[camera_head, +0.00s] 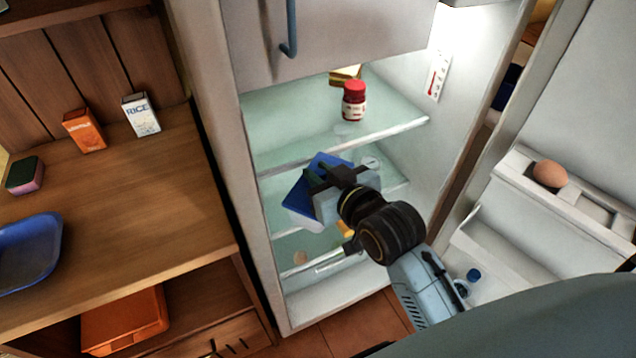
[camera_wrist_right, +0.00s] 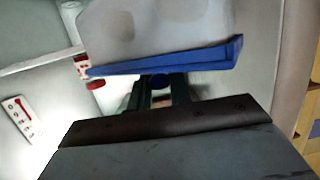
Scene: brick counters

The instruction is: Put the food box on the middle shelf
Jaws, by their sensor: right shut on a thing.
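The food box (camera_head: 302,198) has a blue lid and a pale, translucent body. My right gripper (camera_head: 318,178) is shut on it and holds it tilted inside the open fridge. In the right wrist view, the box (camera_wrist_right: 165,62) shows its blue rim across the fingers (camera_wrist_right: 158,92), with the pale body above. The middle shelf (camera_head: 396,190) is a glass shelf below the one with the red jar. The box and my gripper hide much of it, so I cannot tell whether the box touches it. My left gripper is not in view.
A red jar (camera_head: 354,101) stands on the upper shelf (camera_head: 345,146). The fridge door (camera_head: 585,215) is open at right and holds an egg (camera_head: 549,173). A wooden counter (camera_head: 130,200) at left bears a rice box (camera_head: 141,115), an orange box (camera_head: 84,131) and a blue tray (camera_head: 55,235).

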